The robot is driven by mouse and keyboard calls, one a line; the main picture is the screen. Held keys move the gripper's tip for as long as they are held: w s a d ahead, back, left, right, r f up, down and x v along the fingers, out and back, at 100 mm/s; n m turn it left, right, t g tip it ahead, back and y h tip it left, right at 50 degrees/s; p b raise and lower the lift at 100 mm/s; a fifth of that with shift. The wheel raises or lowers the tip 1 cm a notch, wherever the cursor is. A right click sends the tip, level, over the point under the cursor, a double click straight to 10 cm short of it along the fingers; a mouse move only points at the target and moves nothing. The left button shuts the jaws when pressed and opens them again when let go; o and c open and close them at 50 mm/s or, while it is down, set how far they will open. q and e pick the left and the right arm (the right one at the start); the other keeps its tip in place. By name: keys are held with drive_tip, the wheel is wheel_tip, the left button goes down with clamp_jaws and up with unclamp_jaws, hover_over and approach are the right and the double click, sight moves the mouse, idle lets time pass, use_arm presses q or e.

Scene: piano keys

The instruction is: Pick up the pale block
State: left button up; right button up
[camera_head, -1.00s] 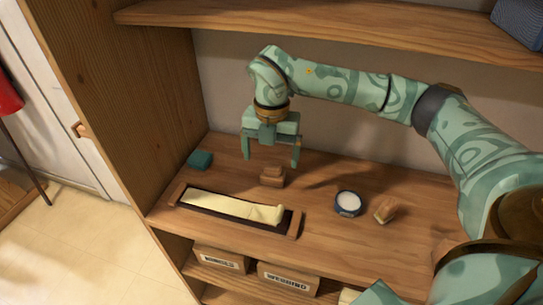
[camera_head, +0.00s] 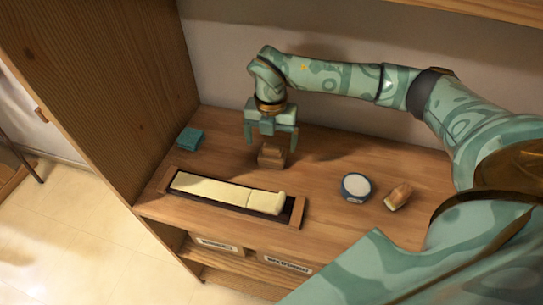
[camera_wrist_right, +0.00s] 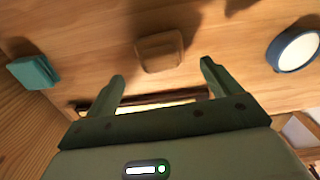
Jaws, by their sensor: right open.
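A small brown wooden block (camera_head: 272,157) sits on the wooden shelf board, behind a dark tray (camera_head: 299,212) of cream piano keys (camera_head: 215,189). A cream piece (camera_head: 266,202) lies on the right end of the keys. I cannot tell for sure which of these is the pale block. My right gripper (camera_head: 271,143) is open and empty, pointing down above the brown block. In the right wrist view the brown block (camera_wrist_right: 160,50) shows beyond and between the open fingertips (camera_wrist_right: 162,69), apart from both. My left gripper is not in view.
A teal block (camera_head: 190,139) lies at the left by the wooden side wall (camera_head: 90,90). A round blue-rimmed tin (camera_head: 355,187) and a brown piece with a pale end (camera_head: 398,196) stand to the right. Labelled boxes (camera_head: 275,262) sit on the lower shelf.

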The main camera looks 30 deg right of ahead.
sight(272, 147)
drive_tip(key=f, duration=0.2)
drive_tip(key=f+b, duration=0.1)
drive_tip(key=f, duration=0.2)
drive_tip(key=shift+w+d+f+b, duration=0.15)
drive_tip(key=shift+d+f+b, duration=0.15)
drive_tip(key=shift+f, duration=0.1)
drive_tip(key=shift+r, duration=0.1)
drive_tip(key=c, duration=1.3)
